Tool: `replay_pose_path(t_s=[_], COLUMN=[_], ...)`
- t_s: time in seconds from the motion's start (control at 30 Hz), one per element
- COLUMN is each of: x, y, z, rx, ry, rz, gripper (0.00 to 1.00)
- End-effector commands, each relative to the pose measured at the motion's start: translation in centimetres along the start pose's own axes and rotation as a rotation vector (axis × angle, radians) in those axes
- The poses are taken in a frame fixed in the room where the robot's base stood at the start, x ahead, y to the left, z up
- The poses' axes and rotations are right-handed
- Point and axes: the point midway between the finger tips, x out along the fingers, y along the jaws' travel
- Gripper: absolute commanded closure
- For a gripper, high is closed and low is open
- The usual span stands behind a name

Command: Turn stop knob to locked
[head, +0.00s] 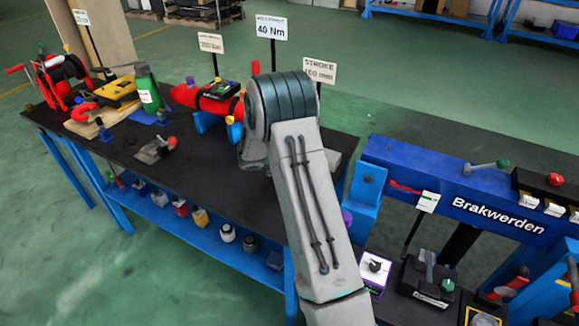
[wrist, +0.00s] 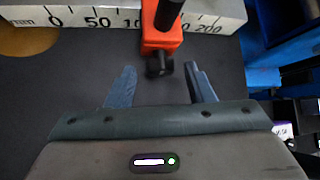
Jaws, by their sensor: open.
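In the wrist view an orange-red stop block (wrist: 162,38) sits on a white millimetre scale bar (wrist: 75,17), covering part of the scale before the 200 mark. A small black knob (wrist: 159,66) projects from the block's near side, and a thicker black handle (wrist: 169,12) rises from its top. I take the small knob as the stop knob; its lock state cannot be read. My gripper (wrist: 160,72) is open, with one blue-grey finger on each side of the knob and visible gaps to both. In the head view my arm hides the gripper and the block.
The black bench top (head: 200,150) carries a red cylinder (head: 208,98), a green bottle (head: 148,90) and a small clamp (head: 155,149). A "STROKE 100 mm" sign (head: 319,70) stands behind my arm. A blue beam (head: 400,160) and a dial box (head: 375,268) stand to the right.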

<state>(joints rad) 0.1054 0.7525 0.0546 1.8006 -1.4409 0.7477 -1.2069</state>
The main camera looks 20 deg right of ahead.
Motion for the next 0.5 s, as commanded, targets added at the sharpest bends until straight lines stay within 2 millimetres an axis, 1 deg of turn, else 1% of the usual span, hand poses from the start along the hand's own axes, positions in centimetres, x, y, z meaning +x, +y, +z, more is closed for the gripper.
replay_pose_path(t_s=[0.1,0.33,0.37,0.4,0.47,0.5], x=[0.43,0.48,0.48,0.47,0.47,0.47], y=[0.01,-0.01,-0.02,-0.02,-0.02,-0.02], z=[0.02,0.01,0.01,0.01,0.01,0.01], rx=[0.000,0.001,0.001,0.001,0.001,0.001], ry=[0.000,0.000,0.000,0.000,0.000,0.000], rz=[0.000,0.000,0.000,0.000,0.000,0.000], gripper=[0.52,0.52,0.57,0.69,0.85,0.96])
